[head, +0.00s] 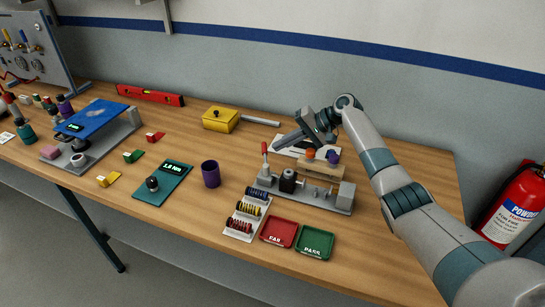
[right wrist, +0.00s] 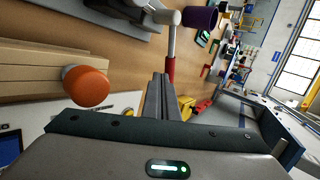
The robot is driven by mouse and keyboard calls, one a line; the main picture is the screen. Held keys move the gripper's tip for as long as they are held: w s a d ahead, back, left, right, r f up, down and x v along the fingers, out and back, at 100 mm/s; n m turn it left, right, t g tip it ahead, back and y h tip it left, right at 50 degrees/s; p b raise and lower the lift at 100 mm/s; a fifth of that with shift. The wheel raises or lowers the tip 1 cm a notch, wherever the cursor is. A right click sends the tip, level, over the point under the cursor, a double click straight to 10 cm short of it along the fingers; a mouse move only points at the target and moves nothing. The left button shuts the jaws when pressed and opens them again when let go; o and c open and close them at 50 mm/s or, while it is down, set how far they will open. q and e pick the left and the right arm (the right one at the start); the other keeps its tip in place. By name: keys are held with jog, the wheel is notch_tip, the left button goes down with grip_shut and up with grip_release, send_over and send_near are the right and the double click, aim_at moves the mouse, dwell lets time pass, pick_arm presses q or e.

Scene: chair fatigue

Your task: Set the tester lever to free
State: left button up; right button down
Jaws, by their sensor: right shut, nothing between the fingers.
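The tester (head: 322,203) is a grey base with a wooden block, an orange knob (head: 310,154) and a purple knob near the right of the wood table. Its lever (head: 264,150) has a red grip on a pale stem and stands about upright at the tester's left end. My right gripper (head: 276,147) is shut and empty, with its fingertips close to the red grip. In the right wrist view the shut fingers (right wrist: 158,95) lie beside the red grip (right wrist: 171,72); I cannot tell whether they touch. The orange knob shows there too (right wrist: 86,86). My left gripper is not in view.
A purple cup (head: 211,174), a rack of coloured rings (head: 247,214), a red FAIL tray (head: 278,232) and a green PASS tray (head: 314,243) stand around the tester's front and left. A yellow box (head: 221,119) stands behind. A fire extinguisher (head: 516,207) is at the right.

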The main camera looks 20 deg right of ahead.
jog(key=shift+w+a, duration=0.4)
jog(key=shift+a, duration=0.1)
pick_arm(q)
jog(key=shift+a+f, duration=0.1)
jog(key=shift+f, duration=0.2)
pick_arm(e)
jog(key=shift+w+a, duration=0.2)
jog(key=shift+a, duration=0.05)
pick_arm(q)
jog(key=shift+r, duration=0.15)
